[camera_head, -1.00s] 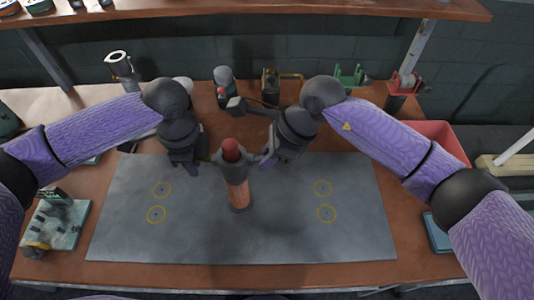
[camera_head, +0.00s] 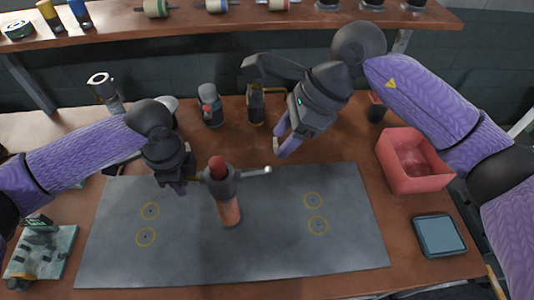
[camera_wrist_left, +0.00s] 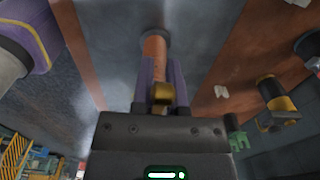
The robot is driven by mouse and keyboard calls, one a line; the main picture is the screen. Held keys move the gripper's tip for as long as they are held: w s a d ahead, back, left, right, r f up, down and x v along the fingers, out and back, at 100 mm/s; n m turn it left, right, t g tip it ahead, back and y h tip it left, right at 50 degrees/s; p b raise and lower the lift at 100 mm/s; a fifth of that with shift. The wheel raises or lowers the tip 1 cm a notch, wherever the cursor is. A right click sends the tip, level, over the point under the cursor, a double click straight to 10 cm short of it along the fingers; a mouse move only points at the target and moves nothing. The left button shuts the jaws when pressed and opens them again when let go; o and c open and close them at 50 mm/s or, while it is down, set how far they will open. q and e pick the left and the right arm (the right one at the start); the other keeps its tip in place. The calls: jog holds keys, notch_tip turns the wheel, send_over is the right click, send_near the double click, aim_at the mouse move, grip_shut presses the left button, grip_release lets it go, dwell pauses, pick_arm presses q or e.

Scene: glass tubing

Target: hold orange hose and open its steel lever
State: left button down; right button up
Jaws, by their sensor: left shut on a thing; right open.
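The orange hose (camera_head: 229,212) stands upright on the grey mat, with a dark grey collar and a red top (camera_head: 217,166). Its steel lever (camera_head: 255,172) sticks out to the right from the collar, ending in a pale ball. My left gripper (camera_head: 184,184) is at the collar's left side, shut on a brass-coloured part of the hose fitting. The left wrist view shows this brass part (camera_wrist_left: 162,93) between the fingers, with the orange hose (camera_wrist_left: 155,48) beyond. My right gripper (camera_head: 285,140) is open and empty, apart from the lever and above its right end.
The grey mat (camera_head: 290,250) is mostly clear around the hose. A red bin (camera_head: 397,172) and a blue-grey tray (camera_head: 440,235) are on the right. A green board (camera_head: 45,250) lies at the left. Several fittings, including a grey bottle (camera_head: 210,108), stand along the back.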

jog(key=shift+d+r, duration=0.25)
jog(key=shift+r, duration=0.2)
